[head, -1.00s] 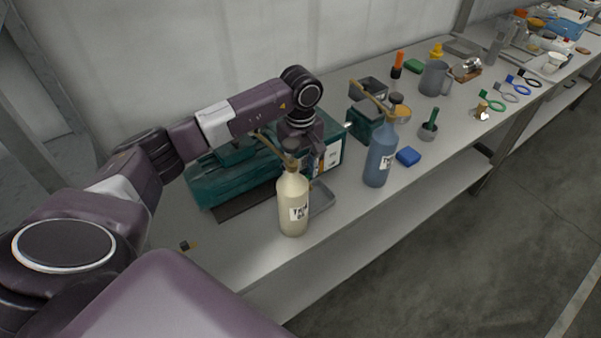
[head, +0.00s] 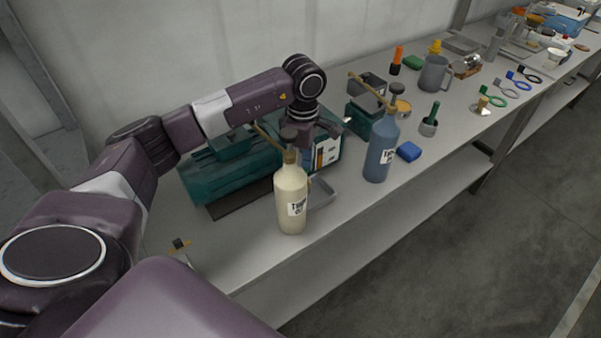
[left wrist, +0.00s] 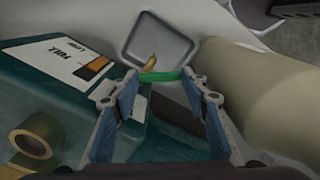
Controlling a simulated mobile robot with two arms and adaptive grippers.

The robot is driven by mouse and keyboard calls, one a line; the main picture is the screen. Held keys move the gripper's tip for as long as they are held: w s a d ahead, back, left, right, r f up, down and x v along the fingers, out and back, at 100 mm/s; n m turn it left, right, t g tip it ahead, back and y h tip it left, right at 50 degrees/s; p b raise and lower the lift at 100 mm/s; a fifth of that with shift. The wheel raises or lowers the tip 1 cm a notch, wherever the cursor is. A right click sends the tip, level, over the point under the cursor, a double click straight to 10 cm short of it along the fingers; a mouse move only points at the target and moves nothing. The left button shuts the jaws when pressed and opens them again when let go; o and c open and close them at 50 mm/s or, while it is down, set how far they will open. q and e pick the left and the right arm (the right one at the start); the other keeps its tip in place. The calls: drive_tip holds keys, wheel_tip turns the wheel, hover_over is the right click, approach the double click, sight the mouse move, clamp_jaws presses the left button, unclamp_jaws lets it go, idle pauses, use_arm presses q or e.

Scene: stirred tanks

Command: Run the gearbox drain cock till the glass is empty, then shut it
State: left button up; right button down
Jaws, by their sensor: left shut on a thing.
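The teal gearbox (head: 235,172) stands on the bench. Its front carries a white label (left wrist: 62,62) reading FULL and a sight glass (left wrist: 97,67), partly orange and partly dark. The glass also shows in the head view (head: 320,155). My left gripper (left wrist: 165,82) is shut on the green lever (left wrist: 163,76) of the drain cock, which lies across between the blue-padded fingers. A brass spout (left wrist: 152,63) shows just beyond the lever, over a grey tray (left wrist: 143,28). I cannot make out a stream. The tray sits partly hidden behind the cream bottle in the head view (head: 321,192). My right gripper is out of view.
A cream oil bottle (head: 291,203) stands close in front of the gearbox and tray. A blue bottle (head: 381,150) and a blue block (head: 409,151) are to the right. The bench's front left is mostly clear.

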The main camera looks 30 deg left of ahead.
use_arm(q)
drive_tip(key=n, duration=0.1)
drive_tip(key=n+b, duration=0.1)
drive_tip(key=n, duration=0.1)
drive_tip(key=d+n, duration=0.1)
drive_tip(key=shift+w, duration=0.25)
drive_tip(key=shift+o, duration=0.2)
drive_tip(key=n, duration=0.2)
drive_tip(key=b, duration=0.1)
drive_tip(key=shift+w+d+n, duration=0.25)
drive_tip(key=shift+n, duration=0.45)
drive_tip(key=shift+c, duration=0.2)
drive_tip(key=shift+w+r, duration=0.1)
drive_tip(key=o, duration=1.2)
drive_tip(key=shift+c, duration=0.2)
drive_tip(key=shift+r, duration=0.1)
